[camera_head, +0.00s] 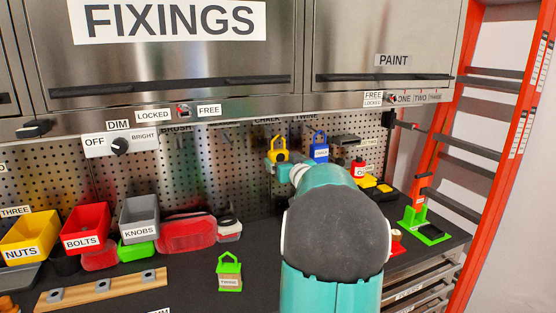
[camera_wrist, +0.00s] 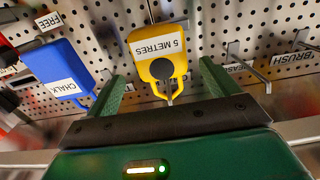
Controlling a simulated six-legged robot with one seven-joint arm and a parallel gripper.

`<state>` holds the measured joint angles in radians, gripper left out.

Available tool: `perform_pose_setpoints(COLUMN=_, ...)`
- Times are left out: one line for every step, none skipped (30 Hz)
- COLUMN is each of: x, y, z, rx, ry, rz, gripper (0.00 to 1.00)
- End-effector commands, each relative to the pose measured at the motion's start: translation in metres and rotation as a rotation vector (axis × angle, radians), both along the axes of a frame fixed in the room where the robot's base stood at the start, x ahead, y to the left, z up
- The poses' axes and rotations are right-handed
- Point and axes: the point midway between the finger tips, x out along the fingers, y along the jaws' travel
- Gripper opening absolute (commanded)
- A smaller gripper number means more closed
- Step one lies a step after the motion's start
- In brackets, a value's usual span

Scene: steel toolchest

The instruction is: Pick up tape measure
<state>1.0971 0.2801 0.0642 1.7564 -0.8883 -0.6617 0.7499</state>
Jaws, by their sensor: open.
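The yellow tape measure, labelled 5 METRES (camera_wrist: 168,47), hangs against the pegboard in the wrist view. It also shows in the head view (camera_head: 278,145), partly behind my arm. My gripper (camera_wrist: 162,74) is open, with one green finger on each side of the tape measure's lower part in the wrist view. I see gaps between the fingers and the yellow body. In the head view my gripper (camera_head: 284,163) is small and partly hidden by my arm. I cannot tell how far the fingertips are from the pegboard.
A blue chalk holder (camera_wrist: 55,72) hangs beside the tape measure, close to one finger; it shows in the head view too (camera_head: 319,149). Metal hooks (camera_wrist: 248,68) stick out on the other side. Below are bins, a green twine holder (camera_head: 229,271) and dark worktop.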

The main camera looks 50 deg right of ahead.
Motion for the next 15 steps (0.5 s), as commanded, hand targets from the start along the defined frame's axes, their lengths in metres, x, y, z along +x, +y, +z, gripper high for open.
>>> perform_pose_setpoints(x=0.007, y=-0.002, z=-0.001, rx=0.002, ry=0.001, rz=0.002, gripper=0.87)
perform_pose_setpoints(x=0.011, y=-0.004, z=-0.001, rx=0.001, ry=0.0, rz=0.002, gripper=0.87)
perform_pose_setpoints(x=0.017, y=-0.007, z=-0.001, rx=0.001, ry=0.0, rz=0.003, gripper=0.87)
perform_pose_setpoints(x=0.021, y=-0.009, z=-0.001, rx=0.001, ry=0.0, rz=0.004, gripper=0.87)
perform_pose_setpoints(x=0.025, y=-0.011, z=-0.001, rx=0.001, ry=0.0, rz=0.003, gripper=0.87)
perform_pose_setpoints(x=0.031, y=-0.014, z=-0.001, rx=0.002, ry=0.001, rz=0.003, gripper=0.87)
perform_pose_setpoints(x=0.034, y=-0.016, z=-0.001, rx=0.001, ry=0.0, rz=0.004, gripper=0.87)
perform_pose_setpoints(x=0.037, y=-0.017, z=0.0, rx=0.001, ry=0.0, rz=0.004, gripper=0.87)
perform_pose_setpoints(x=0.04, y=-0.019, z=-0.001, rx=0.001, ry=0.0, rz=0.004, gripper=0.87)
perform_pose_setpoints(x=0.042, y=-0.02, z=-0.001, rx=0.002, ry=0.001, rz=0.003, gripper=0.87)
perform_pose_setpoints(x=0.043, y=-0.02, z=-0.001, rx=0.002, ry=0.001, rz=0.003, gripper=0.87)
perform_pose_setpoints(x=0.043, y=-0.021, z=-0.001, rx=0.002, ry=0.001, rz=0.003, gripper=0.87)
perform_pose_setpoints(x=0.043, y=-0.021, z=0.0, rx=0.001, ry=0.0, rz=0.002, gripper=0.87)
perform_pose_setpoints(x=0.043, y=-0.021, z=0.0, rx=0.001, ry=0.0, rz=0.002, gripper=0.87)
perform_pose_setpoints(x=0.043, y=-0.021, z=0.0, rx=0.001, ry=0.0, rz=0.002, gripper=0.87)
